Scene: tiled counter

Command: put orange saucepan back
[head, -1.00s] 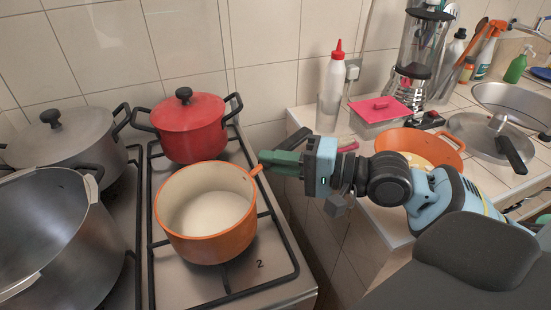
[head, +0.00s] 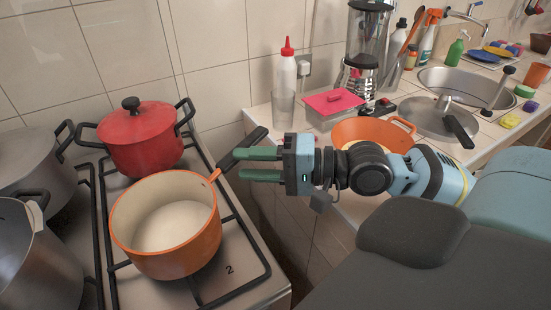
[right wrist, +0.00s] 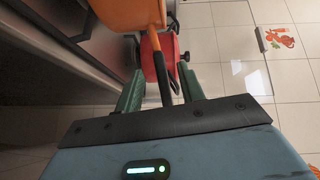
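The orange saucepan (head: 133,243) stands upright on the front right burner grate of the stove (head: 247,285), with a pale inside. Its black handle (head: 253,142) points up and right toward the counter. My right gripper (head: 240,164) is just right of the pan, its two green fingers spread apart at the handle. In the right wrist view the saucepan (right wrist: 128,14) is at the top, and its handle (right wrist: 165,88) lies between the parted fingers (right wrist: 158,92), with gaps on both sides. My left gripper is not in view.
A red lidded pot (head: 140,140) stands behind the saucepan; grey pots (head: 35,255) are at left. A gap separates stove and counter.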

